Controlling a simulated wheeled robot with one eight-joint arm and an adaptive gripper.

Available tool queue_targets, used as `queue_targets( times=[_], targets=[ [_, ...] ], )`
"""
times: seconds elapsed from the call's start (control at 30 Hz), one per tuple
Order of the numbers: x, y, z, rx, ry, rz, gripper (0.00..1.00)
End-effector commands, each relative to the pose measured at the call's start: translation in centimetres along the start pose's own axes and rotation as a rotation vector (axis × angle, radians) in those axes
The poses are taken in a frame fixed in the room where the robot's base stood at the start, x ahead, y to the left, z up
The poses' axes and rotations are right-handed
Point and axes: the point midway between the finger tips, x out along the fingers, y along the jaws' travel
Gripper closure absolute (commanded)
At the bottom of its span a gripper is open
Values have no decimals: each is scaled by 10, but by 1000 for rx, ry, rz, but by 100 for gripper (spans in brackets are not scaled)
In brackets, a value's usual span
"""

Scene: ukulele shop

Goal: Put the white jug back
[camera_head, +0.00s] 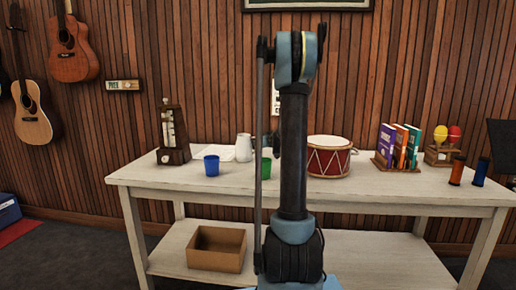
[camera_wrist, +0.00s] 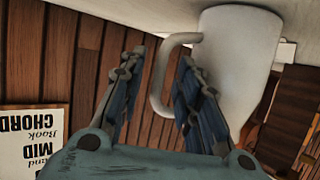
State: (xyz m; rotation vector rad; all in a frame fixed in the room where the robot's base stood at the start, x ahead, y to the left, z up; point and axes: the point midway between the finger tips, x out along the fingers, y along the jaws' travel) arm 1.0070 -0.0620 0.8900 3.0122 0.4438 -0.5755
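The white jug (camera_head: 244,148) stands on the white table behind the blue cup, partly next to my arm in the head view. In the wrist view, which is turned upside down, the jug (camera_wrist: 238,62) fills the upper right, its handle pointing left. My gripper (camera_wrist: 160,64) is open, its two fingers apart. The jug's handle appears between the fingers, and the right finger overlaps the jug's body. I cannot tell whether either finger touches it. In the head view my gripper is hidden behind my arm.
Near the jug are a blue cup (camera_head: 211,166), a green cup (camera_head: 266,168) partly behind my arm, and a metronome (camera_head: 173,135). A red drum (camera_head: 329,158) and a book rack (camera_head: 397,147) stand right. A cardboard box (camera_head: 216,249) sits on the lower shelf.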

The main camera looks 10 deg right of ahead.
Motion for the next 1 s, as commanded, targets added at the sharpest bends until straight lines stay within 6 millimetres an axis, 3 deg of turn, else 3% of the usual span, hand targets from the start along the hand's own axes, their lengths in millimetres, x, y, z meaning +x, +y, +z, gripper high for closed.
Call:
queue_targets(
  times=[0.6,1.0],
  targets=[
    [-90,1,0,2,0,2,69],
    [-107,0,0,0,0,1,69]
  ],
)
